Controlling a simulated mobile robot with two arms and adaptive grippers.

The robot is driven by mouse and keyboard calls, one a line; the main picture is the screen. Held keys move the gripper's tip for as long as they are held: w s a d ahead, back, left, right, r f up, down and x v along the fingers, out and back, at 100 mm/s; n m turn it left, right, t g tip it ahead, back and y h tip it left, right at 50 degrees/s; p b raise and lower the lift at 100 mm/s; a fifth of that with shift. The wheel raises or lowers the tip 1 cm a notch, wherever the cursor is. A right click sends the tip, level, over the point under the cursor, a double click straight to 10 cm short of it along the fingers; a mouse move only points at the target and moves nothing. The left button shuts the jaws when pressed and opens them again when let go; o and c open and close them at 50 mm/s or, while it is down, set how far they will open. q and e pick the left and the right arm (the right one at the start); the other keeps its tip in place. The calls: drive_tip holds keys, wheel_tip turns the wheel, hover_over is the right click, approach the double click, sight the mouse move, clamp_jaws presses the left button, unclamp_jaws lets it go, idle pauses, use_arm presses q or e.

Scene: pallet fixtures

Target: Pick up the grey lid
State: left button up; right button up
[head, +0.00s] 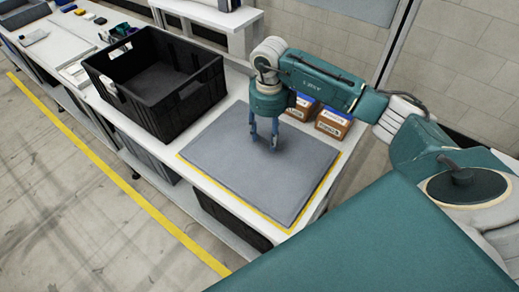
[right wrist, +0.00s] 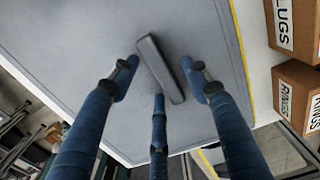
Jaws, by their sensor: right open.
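The grey lid (head: 225,165) is a large flat panel lying on the white bench, with a yellow line along its edges. In the right wrist view the lid (right wrist: 75,30) has a dark grey bar handle (right wrist: 160,68) on it. My right gripper (head: 264,146) points down over the lid's far right part, and its blue fingers hide the handle in the head view. In the right wrist view the right gripper (right wrist: 160,88) is open, its fingers spread around the handle with nothing held. I cannot tell whether they touch the lid. My left gripper is not in view.
A deep black crate (head: 130,101) stands on the bench left of the lid. Small cardboard boxes (head: 333,123) stand behind the lid on the right. A white raised shelf (head: 205,14) is at the back. A yellow floor line (head: 110,175) runs along the bench front.

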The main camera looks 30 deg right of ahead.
clamp_jaws()
drive_tip(key=shift+w, duration=0.1)
idle(0.3)
